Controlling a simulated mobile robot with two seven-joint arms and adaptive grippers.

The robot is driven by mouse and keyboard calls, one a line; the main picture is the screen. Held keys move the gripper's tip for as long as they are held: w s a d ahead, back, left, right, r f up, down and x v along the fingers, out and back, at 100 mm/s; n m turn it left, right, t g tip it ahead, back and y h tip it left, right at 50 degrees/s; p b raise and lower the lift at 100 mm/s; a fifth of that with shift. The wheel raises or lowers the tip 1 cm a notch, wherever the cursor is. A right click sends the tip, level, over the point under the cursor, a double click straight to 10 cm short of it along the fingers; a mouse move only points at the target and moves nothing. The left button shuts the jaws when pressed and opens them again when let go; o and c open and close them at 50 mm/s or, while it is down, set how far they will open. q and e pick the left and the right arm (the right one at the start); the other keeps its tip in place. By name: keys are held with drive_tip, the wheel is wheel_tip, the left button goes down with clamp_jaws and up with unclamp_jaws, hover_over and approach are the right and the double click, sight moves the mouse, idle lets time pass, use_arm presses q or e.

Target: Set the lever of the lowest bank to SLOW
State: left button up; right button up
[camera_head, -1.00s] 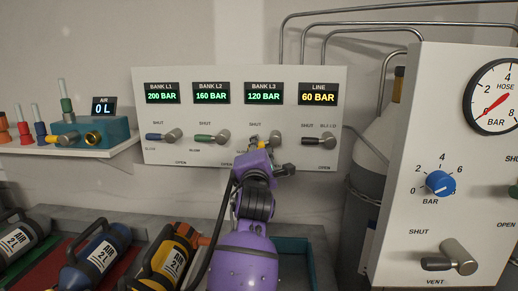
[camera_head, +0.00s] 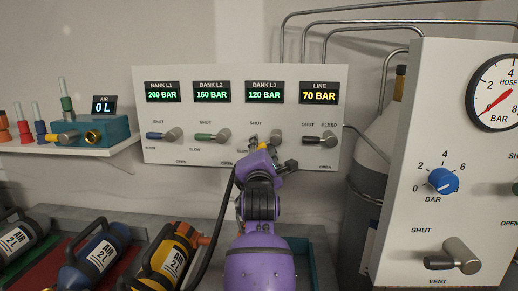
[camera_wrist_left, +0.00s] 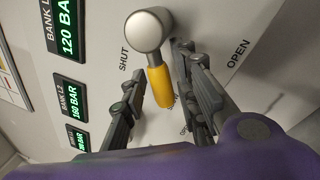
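The lowest bank showing, BANK L3, reads 120 BAR on its display (camera_head: 263,92). Its lever has a grey metal hub (camera_wrist_left: 149,29) and a yellow handle (camera_wrist_left: 160,87). In the wrist view the handle points down the picture, its tip beside a partly hidden label that seems to read SLOW. My left gripper (camera_head: 262,152) is at this lever and covers much of it in the head view. In the wrist view its two fingers (camera_wrist_left: 157,72) stand apart on either side of the yellow handle, with a gap on the left side. My right gripper is out of view.
LINE display (camera_head: 319,92) reads 70 BAR. A gauge panel (camera_head: 400,220) stands at right. Air cylinders (camera_head: 95,255) lie below left.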

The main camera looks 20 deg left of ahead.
use_arm(q)
drive_tip(key=shift+o, duration=0.2)
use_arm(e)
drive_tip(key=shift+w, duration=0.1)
use_arm(q)
drive_tip(key=v, duration=0.7)
drive_tip(key=shift+s, duration=0.25)
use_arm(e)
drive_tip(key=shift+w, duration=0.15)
use_arm(q)
drive_tip(key=shift+d+f, duration=0.15)
